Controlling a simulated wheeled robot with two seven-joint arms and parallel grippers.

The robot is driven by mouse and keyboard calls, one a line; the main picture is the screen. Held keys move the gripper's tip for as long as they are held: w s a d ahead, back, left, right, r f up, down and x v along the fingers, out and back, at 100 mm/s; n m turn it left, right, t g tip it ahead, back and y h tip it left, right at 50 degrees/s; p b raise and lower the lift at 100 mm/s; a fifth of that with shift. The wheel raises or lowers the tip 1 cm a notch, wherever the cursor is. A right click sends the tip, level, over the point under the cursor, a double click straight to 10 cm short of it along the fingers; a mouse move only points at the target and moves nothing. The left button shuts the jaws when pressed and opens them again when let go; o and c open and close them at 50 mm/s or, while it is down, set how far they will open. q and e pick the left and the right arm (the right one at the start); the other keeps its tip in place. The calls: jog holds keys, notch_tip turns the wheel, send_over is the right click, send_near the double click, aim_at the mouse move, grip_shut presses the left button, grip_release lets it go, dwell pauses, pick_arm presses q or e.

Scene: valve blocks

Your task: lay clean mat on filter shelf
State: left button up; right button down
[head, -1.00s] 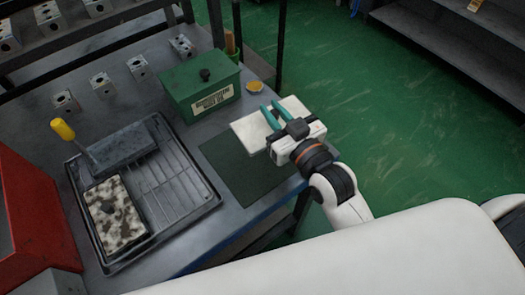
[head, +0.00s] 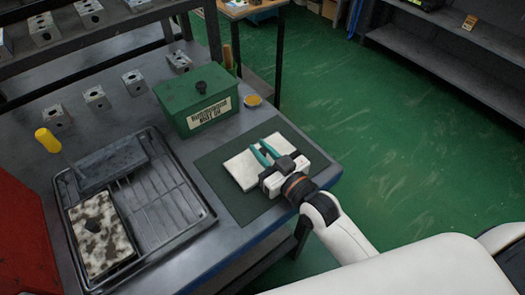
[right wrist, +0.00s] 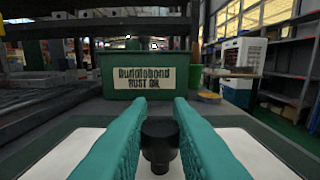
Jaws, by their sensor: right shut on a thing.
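The clean white mat (head: 236,171) is a flat pale slab with a black knob (right wrist: 159,140). My right gripper (head: 258,153) has its teal fingers shut on that knob, with the white slab showing below them in the right wrist view (right wrist: 240,145). The slab is over a dark green pad (head: 222,198) at the bench's right end; I cannot tell whether it touches. A wire rack in a dark tray (head: 177,208) lies to the left. A blotchy, dirty mat (head: 100,249) with a dark knob sits at its near left. My left gripper is not in view.
A green lidded box (head: 190,103) stands behind the pad, with a small yellow dish (head: 253,100) beside it. A dark block (head: 112,165) and yellow-handled tool (head: 47,140) lie at the tray's far side. Several metal valve blocks stand behind. A red object (head: 22,235) is at left.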

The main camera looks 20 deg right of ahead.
jog(key=shift+f, duration=0.2)
jog(key=c, duration=1.3)
grip_release()
jog(key=shift+r, duration=0.1)
